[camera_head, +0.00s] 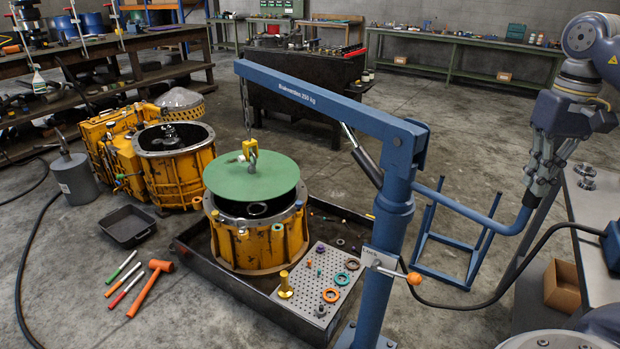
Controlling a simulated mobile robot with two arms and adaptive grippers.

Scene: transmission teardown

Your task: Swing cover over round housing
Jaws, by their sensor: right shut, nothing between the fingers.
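The cover (250,178), a flat green disc, hangs from the yellow hook block (250,148) of a blue crane (330,95). It is above the round yellow housing (258,247), shifted toward the back left. The front of the housing's opening shows, with a ring inside; the rest is hidden by the cover. The cover looks slightly tilted and raised. A bent blue bar (460,208) runs from the crane post toward my right gripper (532,192). That gripper is shut at the bar's end; I cannot tell whether it touches it. My left gripper is not in view.
The housing stands in a dark tray (195,262) beside a perforated plate (310,290) with small parts. Another yellow housing (178,168) stands close behind left. A blue stand (455,245) is right of the post. An orange mallet (150,285) and a black bin (127,227) lie left.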

